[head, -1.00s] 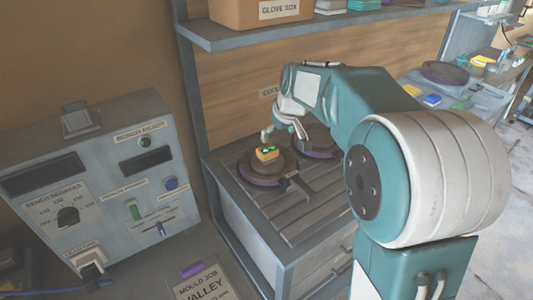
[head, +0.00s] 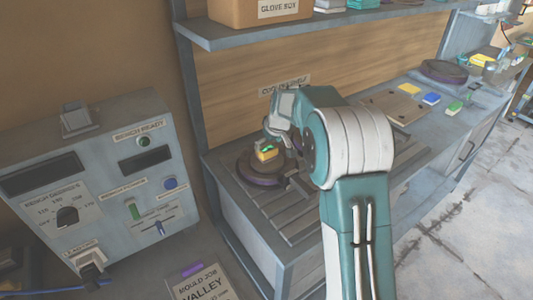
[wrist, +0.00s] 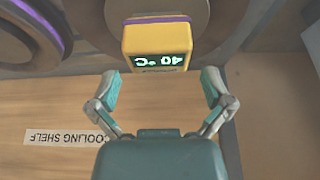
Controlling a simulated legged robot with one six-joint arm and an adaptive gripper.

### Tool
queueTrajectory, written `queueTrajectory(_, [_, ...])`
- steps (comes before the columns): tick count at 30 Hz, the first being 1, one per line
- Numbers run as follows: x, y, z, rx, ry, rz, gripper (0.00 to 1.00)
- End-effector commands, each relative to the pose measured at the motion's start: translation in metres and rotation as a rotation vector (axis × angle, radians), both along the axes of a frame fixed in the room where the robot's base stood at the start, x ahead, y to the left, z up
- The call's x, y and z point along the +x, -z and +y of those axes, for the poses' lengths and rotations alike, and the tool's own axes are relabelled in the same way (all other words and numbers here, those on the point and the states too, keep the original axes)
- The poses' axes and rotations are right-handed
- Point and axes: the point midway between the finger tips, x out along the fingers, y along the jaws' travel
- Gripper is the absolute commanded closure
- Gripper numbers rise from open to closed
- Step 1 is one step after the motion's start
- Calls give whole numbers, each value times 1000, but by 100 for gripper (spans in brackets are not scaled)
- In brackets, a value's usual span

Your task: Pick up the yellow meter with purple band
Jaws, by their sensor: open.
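The yellow meter (wrist: 157,50) shows in the wrist view, between and just beyond my open fingers. Its green display reads 40 °C upside down, and a purple band (wrist: 157,19) crosses it at the top of the picture. In the head view the meter (head: 265,155) sits on a dark round plate (head: 258,169) with a purple rim on the slatted bench. My gripper (wrist: 163,85) is open and empty, one finger on each side of the meter's near end, apart from it. In the head view my gripper (head: 277,140) is close above and behind the meter, partly hidden by my arm.
A control box (head: 110,180) with dials stands on the left. A shelf (head: 300,30) with a cardboard box (head: 250,10) hangs above the bench. A second round plate (wrist: 25,40) shows in the wrist view. Coloured blocks lie at the right of the bench.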

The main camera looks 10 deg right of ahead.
Motion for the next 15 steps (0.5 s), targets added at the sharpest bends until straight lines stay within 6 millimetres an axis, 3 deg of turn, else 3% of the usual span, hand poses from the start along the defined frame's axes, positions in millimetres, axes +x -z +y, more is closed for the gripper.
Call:
queueTrajectory(7, [16, 35, 5, 0, 0, 3, 0])
queueTrajectory(15, [19, 45, 6, 0, 0, 1, 0])
